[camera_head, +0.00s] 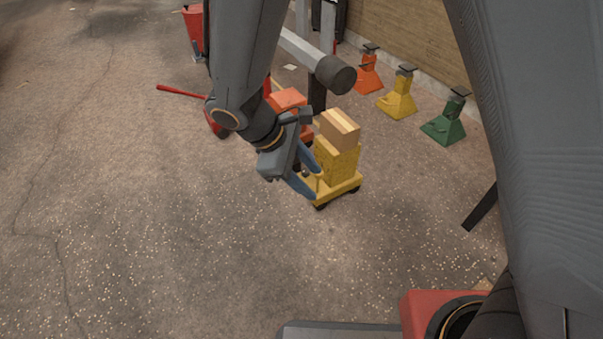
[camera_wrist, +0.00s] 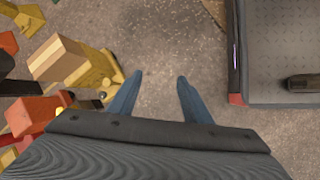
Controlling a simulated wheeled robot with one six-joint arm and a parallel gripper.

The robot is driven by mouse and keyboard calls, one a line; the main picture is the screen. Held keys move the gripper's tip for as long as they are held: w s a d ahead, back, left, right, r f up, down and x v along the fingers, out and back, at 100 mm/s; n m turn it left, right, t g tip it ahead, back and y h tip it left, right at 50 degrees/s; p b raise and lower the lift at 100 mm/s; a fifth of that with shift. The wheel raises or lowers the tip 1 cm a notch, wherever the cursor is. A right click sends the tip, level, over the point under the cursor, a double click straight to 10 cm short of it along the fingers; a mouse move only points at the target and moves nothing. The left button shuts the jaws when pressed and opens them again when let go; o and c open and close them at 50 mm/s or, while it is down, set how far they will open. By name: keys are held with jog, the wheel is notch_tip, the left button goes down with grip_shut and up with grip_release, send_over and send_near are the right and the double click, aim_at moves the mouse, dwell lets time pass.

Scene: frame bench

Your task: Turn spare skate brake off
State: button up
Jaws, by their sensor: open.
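A yellow skate (camera_head: 345,187) on dark wheels stands on the floor at the middle of the head view. It carries a yellow post topped by a wooden block (camera_head: 340,125). A small upright lever with a light tip (camera_head: 318,178) shows at its near left side; I cannot tell its setting. My gripper (camera_head: 314,184) is open, its blue fingers pointing at that side, close by; contact cannot be told. In the wrist view the fingers (camera_wrist: 160,78) are apart with bare floor between them, and the yellow skate (camera_wrist: 100,72) is left of them.
An orange-red skate (camera_head: 288,99) stands behind, beside a dark frame post and a grey beam (camera_head: 315,62). A red handle (camera_head: 180,91) lies to its left. Orange, yellow and green stands (camera_head: 444,130) line the wall. The floor at left is free.

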jog(key=w+a+f+n+t+h+b, duration=0.1)
jog(key=w+f+n+t+h+b, duration=0.15)
jog(key=w+f, duration=0.5)
jog(key=w+a+f+n+t+h+b, duration=0.1)
jog(key=w+a+f+n+t+b, duration=0.1)
jog(key=w+f+n+b, duration=0.35)
jog(key=n+t+y+b, duration=0.1)
jog(key=n+t+b, duration=0.2)
jog(key=n+t, duration=0.2)
send_near(303, 173)
jog(key=w, duration=0.1)
jog(key=shift+s+b+x, duration=0.2)
jog(key=shift+b+x, duration=1.95)
jog(key=shift+x, duration=2.05)
jog(key=shift+d+f, duration=0.15)
jog(key=shift+d, duration=0.05)
jog(key=c, duration=1.1)
jog(key=shift+o, duration=0.2)
jog(key=shift+w+a+m+g+h, duration=0.1)
jog(key=shift+w+m+g+h, duration=0.05)
jog(key=shift+m+g+h, duration=0.4)
jog(key=shift+m, duration=0.35)
